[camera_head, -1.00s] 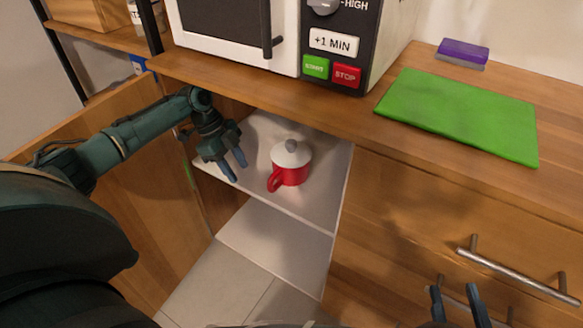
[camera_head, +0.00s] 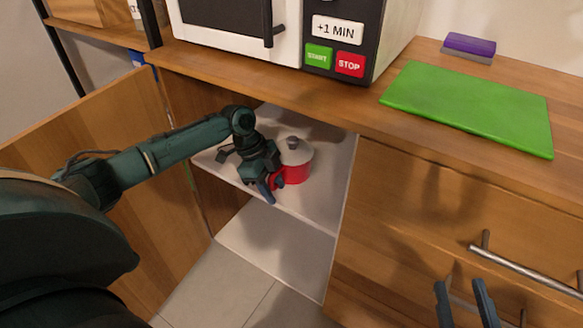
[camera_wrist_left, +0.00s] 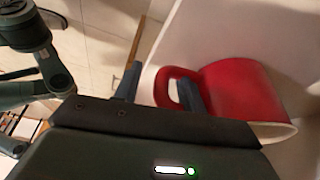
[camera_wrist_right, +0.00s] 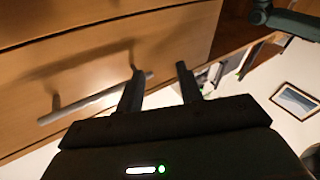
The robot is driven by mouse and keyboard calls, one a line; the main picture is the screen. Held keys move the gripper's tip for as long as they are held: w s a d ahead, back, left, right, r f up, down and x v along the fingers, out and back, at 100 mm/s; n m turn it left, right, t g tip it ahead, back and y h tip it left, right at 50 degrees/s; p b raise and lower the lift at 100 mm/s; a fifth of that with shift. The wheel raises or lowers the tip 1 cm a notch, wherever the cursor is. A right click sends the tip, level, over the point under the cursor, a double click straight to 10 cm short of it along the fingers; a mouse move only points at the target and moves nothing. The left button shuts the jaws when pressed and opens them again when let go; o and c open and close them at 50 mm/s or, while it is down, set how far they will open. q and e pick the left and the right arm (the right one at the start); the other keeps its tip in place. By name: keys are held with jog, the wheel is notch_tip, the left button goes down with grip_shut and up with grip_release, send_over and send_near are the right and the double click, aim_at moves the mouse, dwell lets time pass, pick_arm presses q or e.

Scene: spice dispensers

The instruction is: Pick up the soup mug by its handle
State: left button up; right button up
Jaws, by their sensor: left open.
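My left gripper (camera_head: 270,188) is open at the handle side of the mug. In the left wrist view its fingers (camera_wrist_left: 160,88) lie on either side of the handle's outer part, one overlapping the loop's opening. Contact cannot be told. My right gripper (camera_head: 460,287) is open and empty before the drawers.
The open cabinet door (camera_head: 90,140) stands at the left. The microwave (camera_head: 235,25) and a green board (camera_head: 470,105) sit on the counter above. A drawer with a metal handle (camera_head: 525,270) is near my right gripper. The shelf right of the mug is clear.

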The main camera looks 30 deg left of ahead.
pick_arm(q)
jog(key=c, duration=0.3)
grip_shut()
jog(key=shift+w+r, duration=0.1)
jog(key=shift+r, duration=0.1)
